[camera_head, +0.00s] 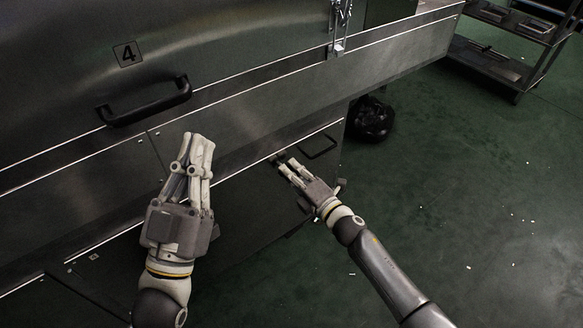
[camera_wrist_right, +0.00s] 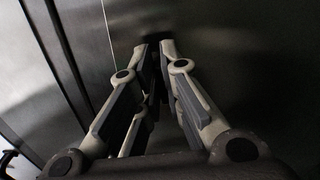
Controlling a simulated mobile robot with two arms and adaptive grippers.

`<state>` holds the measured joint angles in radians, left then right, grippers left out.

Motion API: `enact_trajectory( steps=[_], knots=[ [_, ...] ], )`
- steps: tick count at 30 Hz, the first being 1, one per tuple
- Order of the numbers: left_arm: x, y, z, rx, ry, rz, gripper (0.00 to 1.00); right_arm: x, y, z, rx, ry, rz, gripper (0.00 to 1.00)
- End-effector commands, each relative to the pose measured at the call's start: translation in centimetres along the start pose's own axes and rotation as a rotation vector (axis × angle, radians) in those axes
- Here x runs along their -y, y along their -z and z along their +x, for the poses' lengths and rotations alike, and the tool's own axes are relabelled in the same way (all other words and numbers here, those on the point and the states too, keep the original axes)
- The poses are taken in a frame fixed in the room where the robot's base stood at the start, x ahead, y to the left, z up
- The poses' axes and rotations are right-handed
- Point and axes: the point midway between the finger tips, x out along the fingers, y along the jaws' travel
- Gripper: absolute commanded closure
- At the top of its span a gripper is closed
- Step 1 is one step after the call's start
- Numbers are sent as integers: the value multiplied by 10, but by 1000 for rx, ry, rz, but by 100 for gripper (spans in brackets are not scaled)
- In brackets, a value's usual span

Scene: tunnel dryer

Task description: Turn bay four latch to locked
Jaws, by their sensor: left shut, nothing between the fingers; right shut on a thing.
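The bay four panel carries a "4" label (camera_head: 127,53) and a black bar handle (camera_head: 148,104). My right gripper (camera_head: 285,163) is shut at the lower cabinet front, below the steel ledge. Its fingertips are on a small dark latch (camera_head: 277,159), mostly hidden by the fingers, so its turn position cannot be told. In the right wrist view the fingers of my right gripper (camera_wrist_right: 154,48) converge against a dark panel, and what is between them is too dark to make out. My left gripper (camera_head: 202,138) is shut and empty, in front of the ledge below the handle.
A black rectangular handle (camera_head: 319,147) is just right of my right fingertips. A metal toggle clasp (camera_head: 338,30) hangs at the upper middle. A black bag (camera_head: 371,118) sits on the green floor by the cabinet. A metal trolley (camera_head: 497,62) stands at the upper right. The right floor is mostly open.

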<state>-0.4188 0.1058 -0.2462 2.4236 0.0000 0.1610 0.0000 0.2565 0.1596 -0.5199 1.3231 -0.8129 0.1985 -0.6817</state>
Motion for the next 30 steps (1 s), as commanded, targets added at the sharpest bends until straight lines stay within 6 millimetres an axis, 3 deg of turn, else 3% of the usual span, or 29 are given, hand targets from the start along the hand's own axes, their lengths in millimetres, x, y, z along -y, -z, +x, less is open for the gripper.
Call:
enact_trajectory(
  steps=[12,28,30],
  knots=[
    [5,-36,-4,202,9,8,100,2,-1,0,1,1,175,100],
    [5,-40,-5,226,11,9,100,3,0,0,1,1,198,100],
    [5,-40,-5,226,11,9,100,3,0,0,1,1,198,84]
  ],
)
